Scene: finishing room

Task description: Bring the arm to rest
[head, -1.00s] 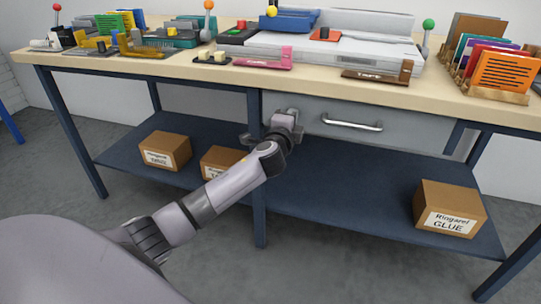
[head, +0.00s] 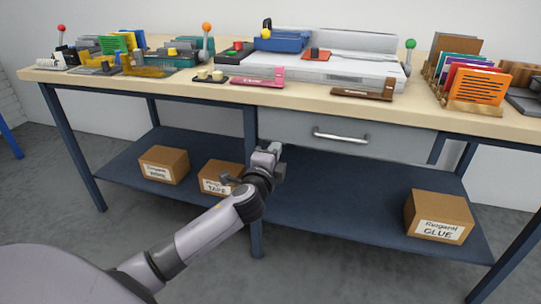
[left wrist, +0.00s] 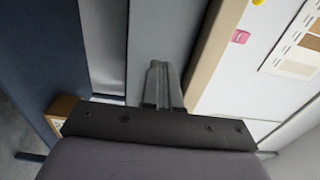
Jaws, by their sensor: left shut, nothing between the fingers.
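My left arm comes in from the lower left in the head view. Its gripper (head: 268,156) is in front of the workbench, below the bench top and left of the grey drawer (head: 330,134). In the left wrist view the gripper's fingers (left wrist: 158,85) are together, with nothing between them. The fingers point along the bench front. My right gripper is in neither view.
The bench top (head: 215,92) carries a white machine (head: 330,68), a pink tool (head: 258,82), a brown tool (head: 362,94) and a rack of coloured cards (head: 480,85). Boxes, including a glue box (head: 438,215), stand on the blue lower shelf (head: 330,200). Floor shows in front.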

